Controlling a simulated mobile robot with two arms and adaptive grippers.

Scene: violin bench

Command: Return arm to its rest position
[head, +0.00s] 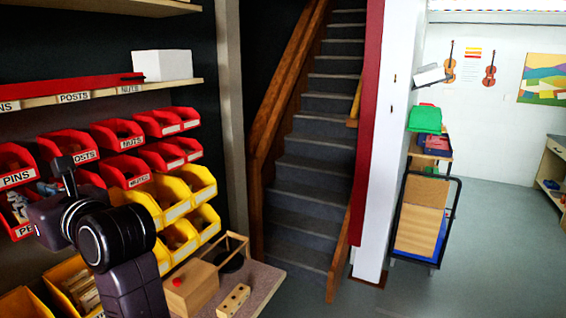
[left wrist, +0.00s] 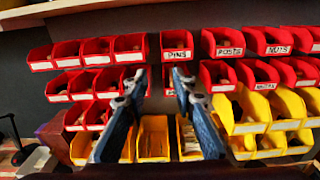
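My left arm rises from the bottom left of the head view, in front of the bin rack. My left gripper (head: 64,168) is partly hidden there behind its own wrist and points toward the red bins. In the left wrist view the two fingers of my left gripper (left wrist: 155,82) are spread apart with nothing held between them. Beyond them are the red bin labelled PINS (left wrist: 177,45) and a yellow bin (left wrist: 152,139). I cannot tell whether the fingers touch any bin. My right arm and gripper are not in view.
Red bins (head: 122,134) and yellow bins (head: 172,197) hang close around the left arm. Below stands a bench (head: 262,284) with a wooden box (head: 191,287) and a drilled block (head: 233,300). A shelf with a white box (head: 162,66) is above. Open floor (head: 480,260) lies right, past the stairs (head: 315,165).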

